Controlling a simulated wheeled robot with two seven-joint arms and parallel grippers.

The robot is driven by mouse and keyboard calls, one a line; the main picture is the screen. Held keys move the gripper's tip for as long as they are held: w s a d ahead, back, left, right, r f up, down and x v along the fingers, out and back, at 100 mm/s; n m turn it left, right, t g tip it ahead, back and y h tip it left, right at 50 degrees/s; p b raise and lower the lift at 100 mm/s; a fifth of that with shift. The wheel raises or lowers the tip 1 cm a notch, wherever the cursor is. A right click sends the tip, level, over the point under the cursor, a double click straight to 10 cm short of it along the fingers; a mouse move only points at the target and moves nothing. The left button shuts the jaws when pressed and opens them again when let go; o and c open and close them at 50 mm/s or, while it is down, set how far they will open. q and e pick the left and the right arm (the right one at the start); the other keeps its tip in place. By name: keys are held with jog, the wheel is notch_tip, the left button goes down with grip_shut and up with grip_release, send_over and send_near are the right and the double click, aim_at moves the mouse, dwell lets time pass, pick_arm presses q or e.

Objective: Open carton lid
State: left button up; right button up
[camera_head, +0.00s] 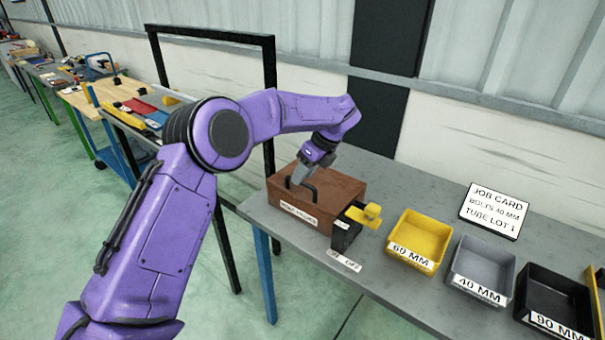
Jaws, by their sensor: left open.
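A brown carton (345,190) with a white label on its front stands on the grey bench, and its top looks closed. A dark handle-like shape shows on the top. My left gripper (300,183) points down at the carton's top, near its left part. It is open, but its fingers are small and dark here, and I cannot tell whether they touch the lid. My right gripper is not in view.
A black block with a yellow lever (371,213) stands right of the carton. Yellow (432,227), grey (487,253) and black (560,283) bins line the bench (300,232). A black frame (272,75) rises behind my left arm.

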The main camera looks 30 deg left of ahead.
aim_at(306, 194)
pick_arm(q)
jog(key=w+f, duration=0.2)
jog(key=shift+a+f, duration=0.2)
jog(key=shift+f, duration=0.15)
jog(key=shift+s+r, duration=0.3)
jog(key=shift+s, duration=0.05)
jog(key=c, duration=0.3)
jog(key=shift+s, duration=0.15)
grip_shut()
